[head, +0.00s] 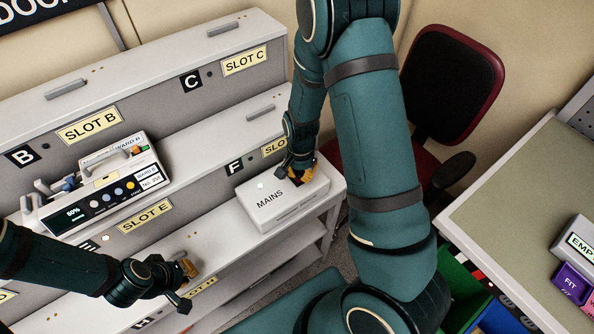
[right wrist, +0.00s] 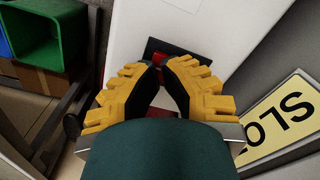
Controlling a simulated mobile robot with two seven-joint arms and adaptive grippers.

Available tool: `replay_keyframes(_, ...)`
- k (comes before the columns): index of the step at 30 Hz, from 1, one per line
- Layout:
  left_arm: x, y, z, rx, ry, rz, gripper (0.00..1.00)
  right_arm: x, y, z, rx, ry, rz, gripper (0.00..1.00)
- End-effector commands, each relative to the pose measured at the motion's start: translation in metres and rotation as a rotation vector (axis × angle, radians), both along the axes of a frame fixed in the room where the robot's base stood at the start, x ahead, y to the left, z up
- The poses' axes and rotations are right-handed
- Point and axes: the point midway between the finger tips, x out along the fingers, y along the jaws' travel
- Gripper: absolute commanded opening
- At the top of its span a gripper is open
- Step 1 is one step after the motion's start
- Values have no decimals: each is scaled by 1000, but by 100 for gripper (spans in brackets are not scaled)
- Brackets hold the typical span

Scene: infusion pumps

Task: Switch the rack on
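The white MAINS box (head: 285,205) sits at the right end of the lower shelf. A small pale round spot shows on its top. In the right wrist view, the box top (right wrist: 200,25) carries a red switch (right wrist: 157,57) in a dark surround. My right gripper (head: 298,175) is over the box's far part. In the wrist view its yellow fingers (right wrist: 161,66) are drawn together, tips nearly meeting, right at the switch and partly hiding it. I cannot tell whether they touch it. My left gripper (head: 184,284) hangs before the lower shelf, away from the box; its finger opening is unclear.
A pump (head: 105,190) with a lit display stands on the rack below SLOT B. SLOT C and SLOT E look empty. A red-black chair (head: 455,85) stands behind my right arm. A table (head: 550,180) at right bears grey and purple items. Green and blue bins (head: 460,285) lie below.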

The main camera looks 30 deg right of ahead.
Motion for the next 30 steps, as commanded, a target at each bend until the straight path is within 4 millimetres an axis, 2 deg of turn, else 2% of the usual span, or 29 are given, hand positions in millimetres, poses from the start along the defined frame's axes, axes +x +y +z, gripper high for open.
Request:
replay_keyframes(3, 0, 0, 10, 0, 0, 0, 0, 0, 0, 12, 0, -1, 0, 0)
replay_keyframes(24, 0, 0, 53, 0, 0, 0, 0, 0, 0, 63, 0, -1, 0, 0)
replay_keyframes(30, 0, 0, 56, 0, 0, 0, 0, 0, 0, 66, 1, -1, 0, 0)
